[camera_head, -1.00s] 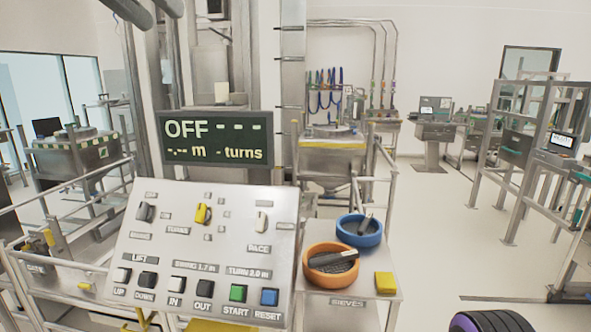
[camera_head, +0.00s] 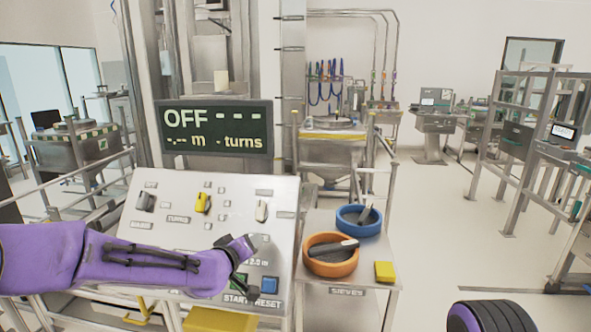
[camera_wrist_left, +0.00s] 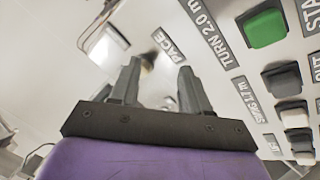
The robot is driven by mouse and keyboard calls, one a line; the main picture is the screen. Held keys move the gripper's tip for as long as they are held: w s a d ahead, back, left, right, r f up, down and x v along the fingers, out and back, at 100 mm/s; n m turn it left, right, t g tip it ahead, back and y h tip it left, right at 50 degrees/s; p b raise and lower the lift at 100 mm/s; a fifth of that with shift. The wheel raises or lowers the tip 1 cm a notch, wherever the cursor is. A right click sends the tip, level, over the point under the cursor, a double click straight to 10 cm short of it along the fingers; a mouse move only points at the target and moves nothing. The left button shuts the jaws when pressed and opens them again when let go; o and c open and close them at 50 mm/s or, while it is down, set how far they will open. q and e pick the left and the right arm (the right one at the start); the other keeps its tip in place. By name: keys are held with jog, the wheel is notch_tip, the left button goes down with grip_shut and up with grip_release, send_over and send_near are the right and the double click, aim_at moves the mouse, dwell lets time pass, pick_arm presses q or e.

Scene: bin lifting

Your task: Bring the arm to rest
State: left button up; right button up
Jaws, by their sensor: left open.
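My left arm (camera_head: 130,262), purple, reaches in from the left across the lower part of the sloped control panel (camera_head: 285,195). My left gripper (camera_wrist_left: 158,72) is open and empty in the wrist view, its two dark fingers apart in front of the panel face near the PACE label (camera_wrist_left: 168,45). In the head view the gripper is small and dark, near the green START button (camera_head: 240,284) and blue RESET button (camera_head: 269,285). Contact with the panel cannot be told. The arm hides the lift and swing buttons. My right gripper is not in view.
The display (camera_head: 215,129) above the panel reads OFF with dashes. A side shelf (camera_head: 310,287) right of the panel carries a blue bowl (camera_head: 347,222), an orange bowl (camera_head: 320,266) and a yellow block (camera_head: 384,271). Open floor (camera_head: 430,235) lies further right.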

pick_arm(q)
jog(key=s+a+f+n+g+y, duration=0.1)
jog(key=s+a+f+y, duration=0.15)
jog(key=s+f, duration=0.45)
jog(key=s+a+f+n+g+y, duration=0.1)
jog(key=s+a+f, duration=0.3)
jog(key=f, duration=0.6)
jog(key=s+a+f+g+y, duration=0.1)
jog(key=s+a+f+g, duration=0.1)
jog(key=s+a+f, duration=0.35)
jog(key=s+a+f+g, duration=0.2)
jog(key=s+f, duration=0.3)
jog(key=s, duration=0.4)
jog(key=s+a+f+g+y, duration=0.1)
jog(key=s+a+f+g, duration=0.1)
jog(key=s+f, duration=0.3)
jog(key=s+a+f+g+y+b, duration=0.1)
jog(key=s+f, duration=0.4)
jog(key=s, duration=0.8)
jog(key=shift+s+a+g, duration=0.2)
jog(key=shift+a+g, duration=0.4)
jog(key=shift+a, duration=0.15)
jog(key=shift+f+y, duration=0.1)
jog(key=shift+y, duration=0.15)
